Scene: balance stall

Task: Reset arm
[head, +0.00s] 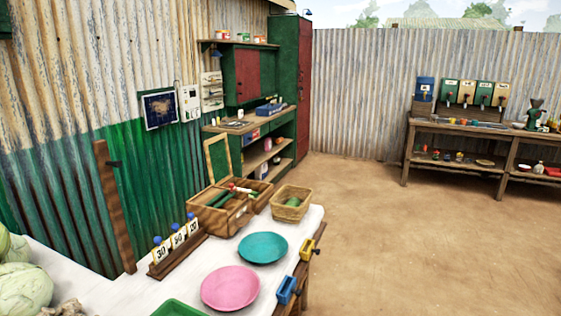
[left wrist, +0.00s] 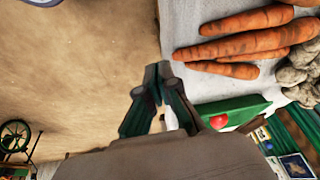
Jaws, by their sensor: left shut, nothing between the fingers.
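My left gripper (left wrist: 158,72) shows in the left wrist view. Its dark green fingers come together at the tips, shut with nothing between them. It is near the edge of the white-covered table (left wrist: 195,82), with bare brown ground on the other side. Several carrots (left wrist: 245,42) lie on the table to the right of the fingertips. A green tray or panel (left wrist: 240,108) with a small red round thing (left wrist: 218,121) is just below right of the fingers. Neither gripper shows in the head view.
In the head view the table holds a pink plate (head: 230,288), a teal plate (head: 262,248), a wicker basket (head: 291,208), an open wooden box (head: 215,220), a numbered rack (head: 178,257) and cabbages (head: 25,285). Open dirt floor (head: 420,240) lies to the right.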

